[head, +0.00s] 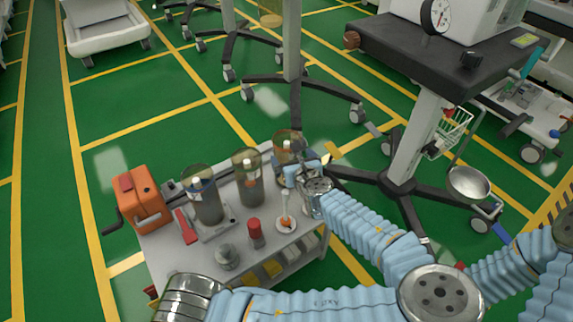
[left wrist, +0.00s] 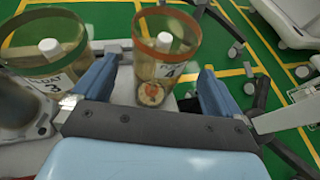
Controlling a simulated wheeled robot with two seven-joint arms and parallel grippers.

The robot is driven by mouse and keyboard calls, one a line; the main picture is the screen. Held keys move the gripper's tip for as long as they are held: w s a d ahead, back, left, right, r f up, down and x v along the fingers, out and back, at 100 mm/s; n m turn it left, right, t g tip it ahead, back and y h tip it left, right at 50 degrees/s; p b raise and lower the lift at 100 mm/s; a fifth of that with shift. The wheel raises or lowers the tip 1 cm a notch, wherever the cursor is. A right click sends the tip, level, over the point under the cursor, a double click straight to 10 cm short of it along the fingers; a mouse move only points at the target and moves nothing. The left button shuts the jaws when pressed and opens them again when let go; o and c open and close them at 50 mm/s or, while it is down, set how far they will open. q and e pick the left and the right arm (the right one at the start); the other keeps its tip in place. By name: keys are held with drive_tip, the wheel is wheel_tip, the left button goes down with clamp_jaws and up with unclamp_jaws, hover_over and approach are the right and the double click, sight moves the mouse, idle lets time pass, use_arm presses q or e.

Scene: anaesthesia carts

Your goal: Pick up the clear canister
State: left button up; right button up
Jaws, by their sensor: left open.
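Three see-through, amber-tinted canisters stand upright on the grey cart. The far-right canister (head: 287,147) is partly hidden by my left gripper (head: 303,172). My right gripper is out of view.
A wheeled stand (head: 292,80) is behind; a dark-topped table (head: 395,45) is right.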

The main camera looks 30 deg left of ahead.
sight(291, 154)
use_arm(q)
drive_tip(key=x, duration=0.6)
drive_tip(key=shift+d+r, duration=0.1)
drive_tip(key=c, duration=1.4)
drive_tip(key=shift+r, duration=0.1)
